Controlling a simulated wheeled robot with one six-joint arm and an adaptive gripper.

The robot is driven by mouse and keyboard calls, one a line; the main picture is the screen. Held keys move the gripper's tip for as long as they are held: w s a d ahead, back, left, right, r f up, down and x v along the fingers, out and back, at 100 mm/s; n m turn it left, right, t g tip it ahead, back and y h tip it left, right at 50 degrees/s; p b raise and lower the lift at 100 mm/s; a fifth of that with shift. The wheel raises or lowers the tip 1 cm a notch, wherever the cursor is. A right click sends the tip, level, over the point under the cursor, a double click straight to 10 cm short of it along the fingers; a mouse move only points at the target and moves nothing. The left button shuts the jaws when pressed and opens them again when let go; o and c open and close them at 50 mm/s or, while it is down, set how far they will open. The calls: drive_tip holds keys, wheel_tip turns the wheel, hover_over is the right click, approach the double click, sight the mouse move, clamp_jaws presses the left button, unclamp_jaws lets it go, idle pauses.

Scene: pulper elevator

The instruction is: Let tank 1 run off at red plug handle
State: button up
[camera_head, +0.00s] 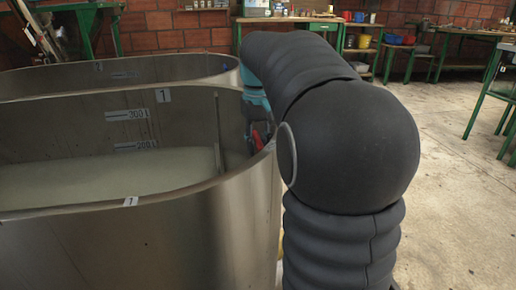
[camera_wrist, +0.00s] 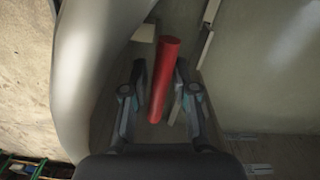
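Tank 1 (camera_head: 240,215) is the near steel tank, marked with a 1 on its rim and inner wall. It holds pale, cloudy liquid (camera_head: 105,180) with its surface near the 200 L mark. The red plug handle (camera_wrist: 168,58) is a red rod standing inside the tank by its wall, and a little red shows in the head view (camera_head: 258,141). My gripper (camera_wrist: 160,82) has a finger on either side of the rod, open, with narrow gaps visible. The plug at the rod's lower end is hidden. My arm reaches over the tank's right rim and hides most of the gripper in the head view.
Tank 2 (camera_head: 60,80) stands behind tank 1. The tank's rim wall (camera_wrist: 85,70) curves close by my gripper on the left in the wrist view. A green workbench (camera_head: 310,22) and shelves line the brick wall. Concrete floor (camera_head: 450,170) on the right is clear.

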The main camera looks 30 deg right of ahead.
drive_tip(key=shift+f, duration=0.25)
clamp_jaws()
drive_tip(key=shift+r, duration=0.1)
wheel_tip(320, 180, up, 9)
drive_tip(key=p, duration=0.8)
unclamp_jaws()
